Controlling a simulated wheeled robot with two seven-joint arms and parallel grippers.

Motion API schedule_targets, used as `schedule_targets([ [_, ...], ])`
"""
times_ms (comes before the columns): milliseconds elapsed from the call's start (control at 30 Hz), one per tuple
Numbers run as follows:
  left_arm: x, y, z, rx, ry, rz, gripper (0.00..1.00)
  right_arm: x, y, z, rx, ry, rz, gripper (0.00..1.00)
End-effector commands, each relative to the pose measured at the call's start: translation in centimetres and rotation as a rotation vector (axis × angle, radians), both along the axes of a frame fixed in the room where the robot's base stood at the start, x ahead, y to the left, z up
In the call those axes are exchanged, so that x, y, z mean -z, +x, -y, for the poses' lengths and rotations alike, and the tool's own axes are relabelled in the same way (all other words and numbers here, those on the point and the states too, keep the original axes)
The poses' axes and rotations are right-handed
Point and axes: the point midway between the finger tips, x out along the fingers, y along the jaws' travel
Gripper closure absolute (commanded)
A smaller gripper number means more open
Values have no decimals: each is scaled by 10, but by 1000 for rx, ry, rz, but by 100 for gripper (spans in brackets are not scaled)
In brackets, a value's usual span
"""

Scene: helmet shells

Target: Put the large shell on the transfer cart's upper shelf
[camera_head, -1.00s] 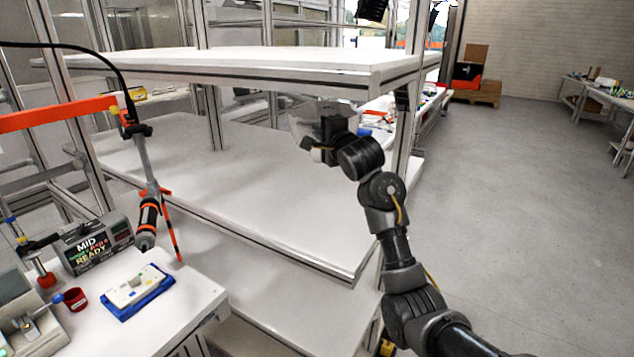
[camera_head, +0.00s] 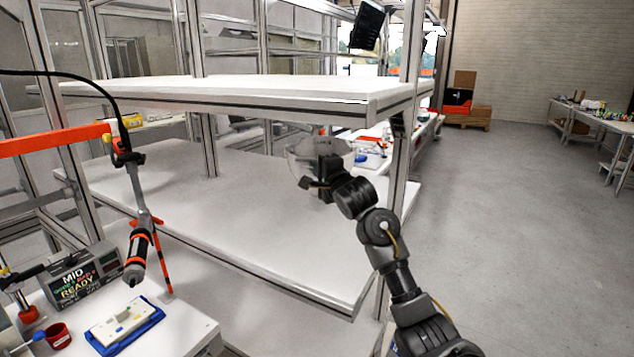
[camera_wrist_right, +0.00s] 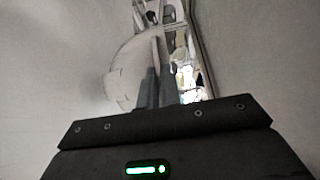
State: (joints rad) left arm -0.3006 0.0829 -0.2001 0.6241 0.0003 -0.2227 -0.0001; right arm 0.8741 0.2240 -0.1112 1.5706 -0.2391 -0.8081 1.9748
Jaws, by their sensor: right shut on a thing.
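The large shell (camera_head: 302,158) looks pale and translucent. My right gripper (camera_head: 312,182) is shut on its edge and partly covers it. The shell is in the gap between a white upper shelf (camera_head: 230,92) and a white lower shelf (camera_head: 225,215), near their right end. Whether it touches the lower shelf cannot be told. In the right wrist view, the curved shell (camera_wrist_right: 125,72) lies beyond and left of the gripper fingers (camera_wrist_right: 153,88). I take this shelved metal frame to be the transfer cart. My left gripper is out of view.
Open floor (camera_head: 490,220) lies right.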

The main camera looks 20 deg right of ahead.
Motion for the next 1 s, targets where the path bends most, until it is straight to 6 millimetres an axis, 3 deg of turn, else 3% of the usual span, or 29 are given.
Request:
schedule_targets([
  [267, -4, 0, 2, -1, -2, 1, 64, 33, -1, 0, 0, -2, 1, 100],
  [633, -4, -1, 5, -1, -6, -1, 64, 37, 0, 0, 0, 0, 1, 100],
  [800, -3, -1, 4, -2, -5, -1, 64, 39, 0, 0, 0, -1, -2, 74],
  [1000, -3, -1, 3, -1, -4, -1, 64, 38, 0, 0, 0, -1, -2, 73],
])
